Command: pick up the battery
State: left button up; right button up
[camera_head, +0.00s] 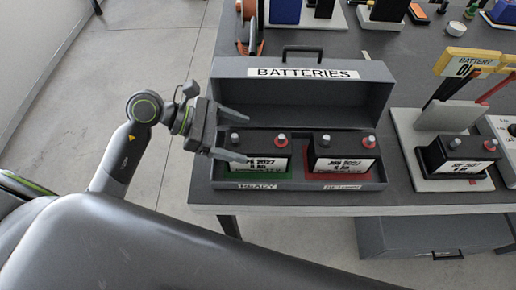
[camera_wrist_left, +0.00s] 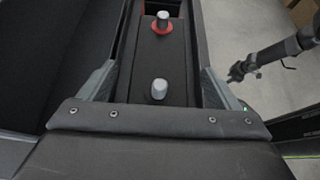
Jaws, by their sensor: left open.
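A black battery (camera_head: 255,150) with a white label, one grey terminal and one red-ringed terminal stands upright on the green section, left side of the box. A second black battery (camera_head: 343,152) stands on the red section beside it. My left gripper (camera_head: 236,135) is open at the left battery's grey-terminal end, one finger towards the back and one across the front. In the left wrist view the battery (camera_wrist_left: 165,65) lies between the open fingers (camera_wrist_left: 160,88), with gaps at both sides.
The grey box (camera_head: 320,92), marked BATTERIES, has its lid up behind the batteries. Another battery (camera_head: 455,155) sits on a light stand (camera_head: 420,160) to the right. The dark table (camera_head: 400,200) ends just in front of the box. Open floor lies left.

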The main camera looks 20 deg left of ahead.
aim_at(256, 141)
pick_arm(q)
jog(key=shift+p+x, duration=0.35)
jog(key=shift+x, duration=1.65)
jog(key=shift+c, duration=0.3)
grip_shut()
jog(key=shift+w+r, duration=0.1)
jog(key=shift+r, duration=0.05)
